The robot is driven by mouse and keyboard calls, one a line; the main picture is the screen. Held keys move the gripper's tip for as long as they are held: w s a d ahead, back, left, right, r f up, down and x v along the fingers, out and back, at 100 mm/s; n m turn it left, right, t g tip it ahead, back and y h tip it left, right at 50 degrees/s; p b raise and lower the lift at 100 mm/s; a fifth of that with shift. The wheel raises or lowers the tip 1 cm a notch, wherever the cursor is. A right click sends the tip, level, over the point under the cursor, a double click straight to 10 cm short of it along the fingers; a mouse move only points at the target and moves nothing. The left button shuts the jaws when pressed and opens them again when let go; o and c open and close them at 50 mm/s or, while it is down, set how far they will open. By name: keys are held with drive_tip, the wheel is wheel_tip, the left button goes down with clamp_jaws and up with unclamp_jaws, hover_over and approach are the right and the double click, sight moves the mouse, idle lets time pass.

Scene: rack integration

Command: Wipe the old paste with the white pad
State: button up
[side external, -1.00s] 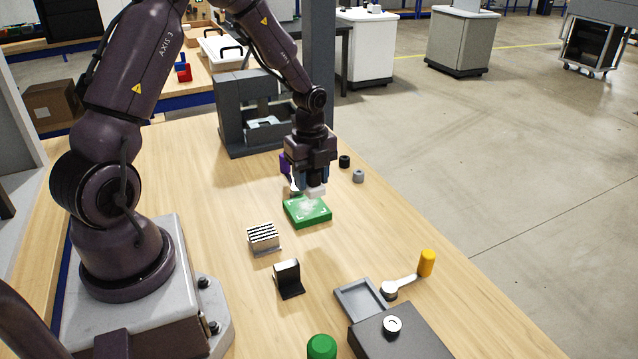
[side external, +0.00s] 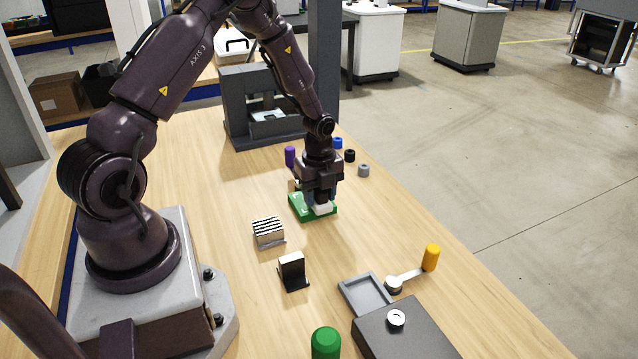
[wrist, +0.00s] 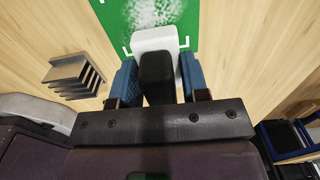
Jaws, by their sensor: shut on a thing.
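My gripper (side external: 320,202) is shut on the white pad (side external: 322,209), over the front right part of the green board (side external: 299,208). In the wrist view the blue fingers of my gripper (wrist: 158,78) hold a black grip with the white pad (wrist: 155,37) under it. The pad is at or just above the green board (wrist: 187,22); contact is hard to tell. A whitish, speckled patch of old paste (wrist: 150,10) shows on the board beyond the pad. The pad and gripper cover part of the board.
A finned heat sink (side external: 268,231) and a black block on a stand (side external: 292,270) are nearby on the table. A grey frame (side external: 262,108) stands behind.

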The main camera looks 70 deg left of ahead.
drive_tip(key=shift+a+f, duration=0.45)
drive_tip(key=shift+a, duration=0.3)
drive_tip(key=shift+c, duration=0.4)
drive_tip(key=shift+a, duration=2.65)
drive_tip(key=shift+d, duration=3.5)
drive_tip(key=shift+s+a, duration=0.35)
drive_tip(key=shift+a, duration=3.25)
drive_tip(key=shift+d, duration=3.35)
drive_tip(key=shift+d+r, duration=0.15)
drive_tip(key=shift+d, duration=0.05)
drive_tip(key=shift+r, duration=3.95)
